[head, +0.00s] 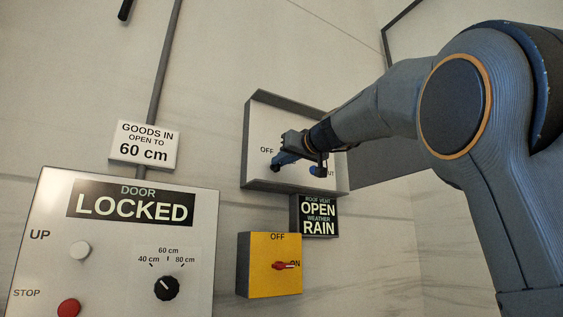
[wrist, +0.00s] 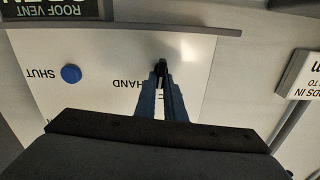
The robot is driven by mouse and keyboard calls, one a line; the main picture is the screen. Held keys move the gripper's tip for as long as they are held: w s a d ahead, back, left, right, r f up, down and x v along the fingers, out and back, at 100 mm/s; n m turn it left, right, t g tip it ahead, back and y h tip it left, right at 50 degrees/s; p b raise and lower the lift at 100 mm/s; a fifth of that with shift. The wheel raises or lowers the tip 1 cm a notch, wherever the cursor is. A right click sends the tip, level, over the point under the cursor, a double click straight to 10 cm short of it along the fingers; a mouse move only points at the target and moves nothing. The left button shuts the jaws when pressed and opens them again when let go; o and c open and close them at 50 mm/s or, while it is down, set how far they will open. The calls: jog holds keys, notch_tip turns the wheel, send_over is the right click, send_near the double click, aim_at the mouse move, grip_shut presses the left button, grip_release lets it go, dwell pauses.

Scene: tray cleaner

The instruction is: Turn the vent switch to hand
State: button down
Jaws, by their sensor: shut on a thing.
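The vent switch is a small black knob on a white wall panel (head: 262,178). It shows as a dark tip between my fingertips in the wrist view (wrist: 160,67). My gripper (head: 281,161) is shut on this knob, and its two blue fingers (wrist: 160,92) point at the panel. The word HAND stands beside the fingers in the wrist view, which is upside down, and OFF stands to their left in the head view. The fingers hide most of the knob, so I cannot tell which mark it points to.
A blue button (wrist: 71,74) labelled SHUT is beside the switch. Below the panel, a black sign (head: 318,215) reads roof vent OPEN, weather RAIN. A yellow box (head: 262,283) with a red switch (head: 285,266) is lower. A door panel (head: 120,250) reading LOCKED is at left.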

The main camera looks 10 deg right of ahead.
jog(key=m, duration=0.5)
jog(key=shift+w+d+f+b, duration=0.1)
jog(key=shift+d+b, duration=0.15)
jog(key=shift+b, duration=0.15)
jog(key=m, duration=0.5)
jog(key=shift+d+f+m, duration=0.15)
jog(key=shift+d+m, duration=0.05)
jog(key=shift+m, duration=0.2)
jog(key=c, duration=1.8)
grip_release()
jog(key=shift+c, duration=0.2)
jog(key=b+v, duration=0.2)
jog(key=v, duration=0.5)
jog(key=shift+s, duration=0.3)
